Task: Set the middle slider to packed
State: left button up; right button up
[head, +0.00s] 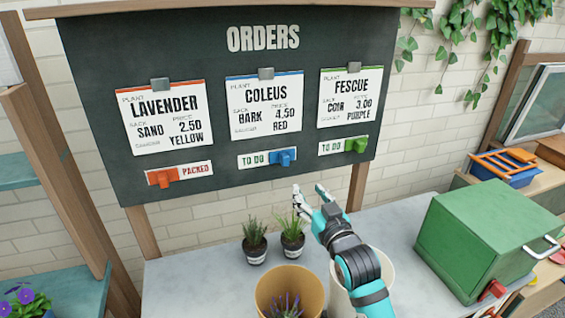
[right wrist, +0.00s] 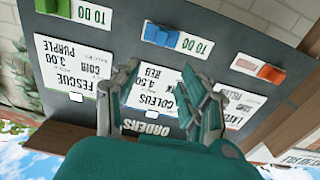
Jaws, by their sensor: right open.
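The middle slider is a blue knob (head: 282,157) on a white strip under the COLEUS card (head: 265,103) of the dark orders board (head: 226,75). The knob sits at the strip's right end and TO DO shows on its left. The blue knob (right wrist: 160,36) also shows in the right wrist view, which sees the board upside down. My right gripper (head: 310,190) is open and empty, below and a little right of the blue knob in the head view. In the right wrist view its fingers (right wrist: 162,66) are spread below the knob, with no contact visible. My left gripper is out of view.
The orange slider (head: 161,178) at left shows PACKED; the green slider (head: 356,145) at right shows TO DO. Two small potted plants (head: 255,252) and a tan pot (head: 263,293) stand on the grey table (head: 190,270). A green box (head: 470,245) stands at right.

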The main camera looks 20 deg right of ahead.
jog(key=w, duration=0.1)
jog(key=p, duration=0.3)
send_near(286, 158)
jog(key=w, duration=0.7)
jog(key=shift+w+a+p, duration=0.1)
jog(key=shift+w+p, duration=0.2)
jog(key=shift+w, duration=0.85)
jog(key=c, duration=0.8)
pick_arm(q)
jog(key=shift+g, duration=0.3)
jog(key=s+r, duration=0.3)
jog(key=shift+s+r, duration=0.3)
pick_arm(e)
grip_shut()
